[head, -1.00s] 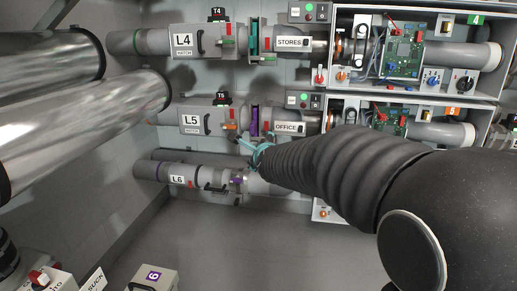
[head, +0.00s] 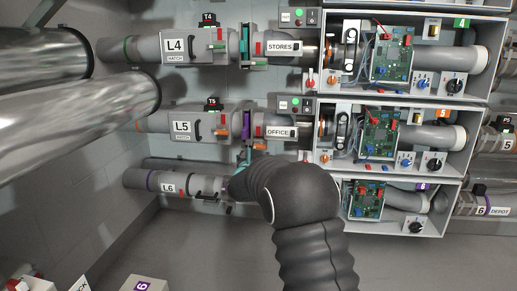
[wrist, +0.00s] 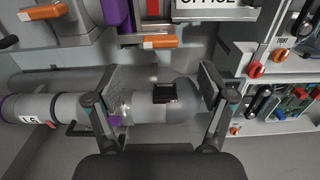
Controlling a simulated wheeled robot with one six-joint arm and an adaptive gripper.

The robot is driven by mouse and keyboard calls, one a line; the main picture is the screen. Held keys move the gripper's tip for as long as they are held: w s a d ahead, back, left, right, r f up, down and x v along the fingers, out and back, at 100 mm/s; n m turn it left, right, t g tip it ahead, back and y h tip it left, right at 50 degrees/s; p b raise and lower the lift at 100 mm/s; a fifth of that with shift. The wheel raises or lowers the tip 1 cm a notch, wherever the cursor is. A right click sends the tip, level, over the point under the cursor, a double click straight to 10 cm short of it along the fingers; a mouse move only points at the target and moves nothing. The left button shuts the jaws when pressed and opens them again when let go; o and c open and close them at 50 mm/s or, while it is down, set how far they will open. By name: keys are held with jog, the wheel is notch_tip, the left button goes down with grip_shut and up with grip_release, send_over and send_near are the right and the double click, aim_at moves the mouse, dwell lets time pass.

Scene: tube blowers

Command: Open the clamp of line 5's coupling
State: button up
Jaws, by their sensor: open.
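Line 5's coupling (head: 246,124) is a purple collar between the L5 hatch section (head: 183,126) and the OFFICE pipe (head: 280,132). An orange lever (wrist: 160,42) hangs at the bottom of this coupling and lies roughly level in the wrist view. The purple collar (wrist: 116,14) shows at the top there. My gripper (wrist: 157,74) is open and empty, its two fingers spread wide to either side. The lever is above and between the fingertips in the picture, apart from both. In the head view my gripper (head: 241,160) is just below the coupling, mostly hidden by my arm.
The L6 pipe (head: 168,184) runs below; in the wrist view its pipe with a black handle (wrist: 165,93) lies behind the fingers. Another orange handle (wrist: 42,12) is on the L5 hatch. Open control boxes (head: 385,138) stand at right. Line 4 (head: 190,47) runs above.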

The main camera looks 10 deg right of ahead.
aim_at(259, 146)
jog(key=x, duration=0.9)
grip_shut()
